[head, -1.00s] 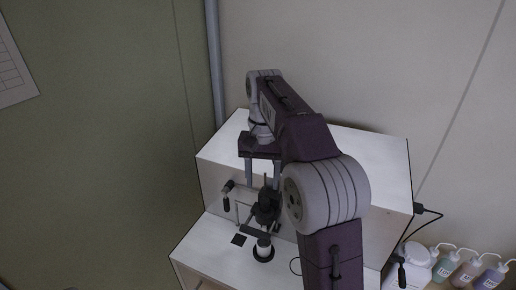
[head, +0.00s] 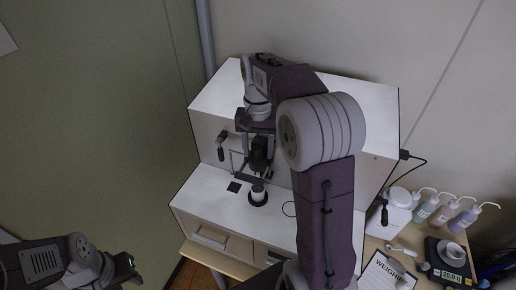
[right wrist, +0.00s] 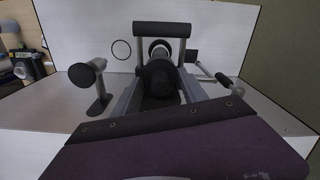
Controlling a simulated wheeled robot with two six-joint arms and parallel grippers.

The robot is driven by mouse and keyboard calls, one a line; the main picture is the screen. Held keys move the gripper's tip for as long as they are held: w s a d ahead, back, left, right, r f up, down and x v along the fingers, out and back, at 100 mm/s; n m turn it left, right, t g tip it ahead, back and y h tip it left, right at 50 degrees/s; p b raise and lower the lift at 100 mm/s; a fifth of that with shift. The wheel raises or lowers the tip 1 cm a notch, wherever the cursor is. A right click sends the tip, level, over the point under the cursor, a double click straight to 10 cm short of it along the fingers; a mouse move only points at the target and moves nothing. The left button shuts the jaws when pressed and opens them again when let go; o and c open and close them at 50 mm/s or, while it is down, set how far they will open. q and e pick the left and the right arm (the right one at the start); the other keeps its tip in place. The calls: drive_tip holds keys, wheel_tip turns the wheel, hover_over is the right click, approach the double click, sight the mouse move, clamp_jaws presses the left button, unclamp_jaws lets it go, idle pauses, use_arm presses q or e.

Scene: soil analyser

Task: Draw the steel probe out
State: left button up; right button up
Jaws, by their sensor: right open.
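The white soil analyser (head: 225,196) stands against the wall. My right gripper (head: 258,148) reaches over it and points down at the dark assembly (head: 260,162) on its front. In the right wrist view, the jaws are apart on either side of a dark round body (right wrist: 158,76). I cannot tell whether they touch it. The steel probe itself cannot be told apart from this dark assembly.
A drawer (head: 215,240) is below. Wash bottles (head: 445,210), a scale (head: 450,262) and a clipboard (head: 388,272) lie on the right. The analyser's front ledge is mostly clear.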

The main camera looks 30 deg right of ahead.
drive_tip(key=shift+w, duration=0.1)
drive_tip(key=shift+d, duration=0.1)
drive_tip(key=c, duration=0.4)
clamp_jaws()
idle(0.8)
drive_tip(key=shift+c, duration=2.4)
unclamp_jaws()
clamp_jaws()
drive_tip(key=shift+r+p, duration=0.6)
drive_tip(key=shift+p, duration=0.15)
